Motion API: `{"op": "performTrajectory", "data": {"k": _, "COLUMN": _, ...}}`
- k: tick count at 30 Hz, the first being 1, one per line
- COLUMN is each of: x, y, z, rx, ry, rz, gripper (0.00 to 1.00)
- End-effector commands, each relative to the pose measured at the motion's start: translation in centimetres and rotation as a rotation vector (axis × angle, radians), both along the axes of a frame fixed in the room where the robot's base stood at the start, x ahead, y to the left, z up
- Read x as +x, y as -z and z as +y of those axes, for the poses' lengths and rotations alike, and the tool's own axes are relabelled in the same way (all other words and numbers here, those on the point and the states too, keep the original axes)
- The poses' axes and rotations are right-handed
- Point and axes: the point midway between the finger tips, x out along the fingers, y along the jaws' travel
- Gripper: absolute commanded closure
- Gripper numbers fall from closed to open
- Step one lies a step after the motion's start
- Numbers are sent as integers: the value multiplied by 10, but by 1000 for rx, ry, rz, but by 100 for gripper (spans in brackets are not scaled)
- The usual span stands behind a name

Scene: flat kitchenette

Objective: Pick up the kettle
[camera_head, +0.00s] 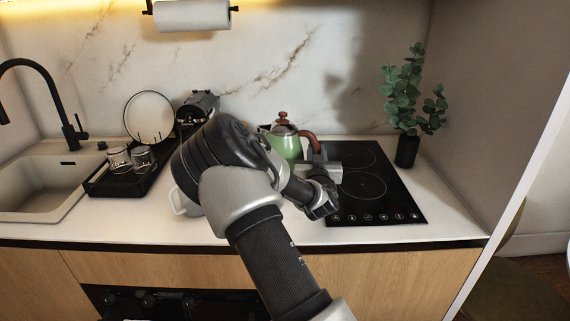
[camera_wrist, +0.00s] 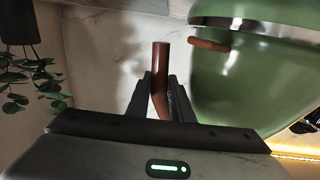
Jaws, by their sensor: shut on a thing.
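The green kettle (camera_head: 287,145) with a brown lid knob and brown handle (camera_head: 309,138) is at the back of the counter, by the left side of the black cooktop. Part of it is hidden behind my arm. My gripper (camera_head: 319,157) is at the right side of the kettle, at its handle. In the wrist view, the handle (camera_wrist: 160,85) passes between the two dark fingers of my gripper (camera_wrist: 160,95), which are shut on it. The kettle's green body (camera_wrist: 245,85) fills the right of that view. I cannot tell whether its base touches the surface.
The black cooktop (camera_head: 375,190) is clear at its front and right. A plant in a black vase (camera_head: 406,150) stands at its back right. A dish rack (camera_head: 115,180) with glasses and a plate, a dark machine (camera_head: 197,106) and a light mug (camera_head: 180,203) are left.

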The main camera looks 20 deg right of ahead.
Motion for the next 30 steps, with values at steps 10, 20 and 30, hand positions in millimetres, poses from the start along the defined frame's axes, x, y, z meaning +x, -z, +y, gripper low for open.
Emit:
{"op": "performTrajectory", "data": {"k": 10, "x": 1, "y": -7, "z": -1, "rx": 2, "ry": 0, "rz": -17, "gripper": 100}}
{"op": "performTrajectory", "data": {"k": 20, "x": 1, "y": -8, "z": -1, "rx": 2, "ry": 0, "rz": -18, "gripper": 100}}
{"op": "performTrajectory", "data": {"k": 30, "x": 2, "y": -12, "z": -1, "rx": 3, "ry": 0, "rz": -28, "gripper": 100}}
